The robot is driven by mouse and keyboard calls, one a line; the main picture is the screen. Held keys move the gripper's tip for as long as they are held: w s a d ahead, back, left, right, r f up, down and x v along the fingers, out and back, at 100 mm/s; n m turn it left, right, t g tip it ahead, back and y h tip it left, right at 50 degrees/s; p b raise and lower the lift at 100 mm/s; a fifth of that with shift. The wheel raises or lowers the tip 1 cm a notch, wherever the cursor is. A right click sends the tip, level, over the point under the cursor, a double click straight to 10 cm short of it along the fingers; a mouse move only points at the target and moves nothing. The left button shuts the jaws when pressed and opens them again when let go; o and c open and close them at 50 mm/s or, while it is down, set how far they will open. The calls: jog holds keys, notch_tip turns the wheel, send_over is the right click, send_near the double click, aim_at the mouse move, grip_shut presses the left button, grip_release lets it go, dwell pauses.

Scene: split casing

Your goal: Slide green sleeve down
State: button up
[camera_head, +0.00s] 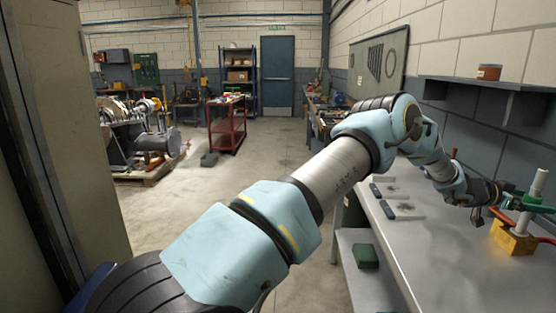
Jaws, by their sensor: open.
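A white rod (536,187) stands upright in a yellow block (511,239) on the bench at the right edge of the view. A green part (538,208), which looks like the sleeve, is at the rod, above the block. It runs off towards the right edge. Whether it fully circles the rod is too small to tell. My gripper (514,203) reaches in from the left at about the green part's height. It is open and close to the rod and green part. Whether its fingers touch them cannot be seen.
Red pieces (546,240) show beside the block. The grey bench (440,245) is mostly clear in front, with small dark-ended items (388,209) further left. A wall shelf (490,86) with a brown tub (489,72) hangs above. A green box (365,256) sits on the lower shelf.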

jog(key=shift+a, duration=0.15)
jog(key=a, duration=0.8)
jog(key=shift+w+a, duration=0.25)
jog(key=shift+a, duration=0.05)
dwell(0.3)
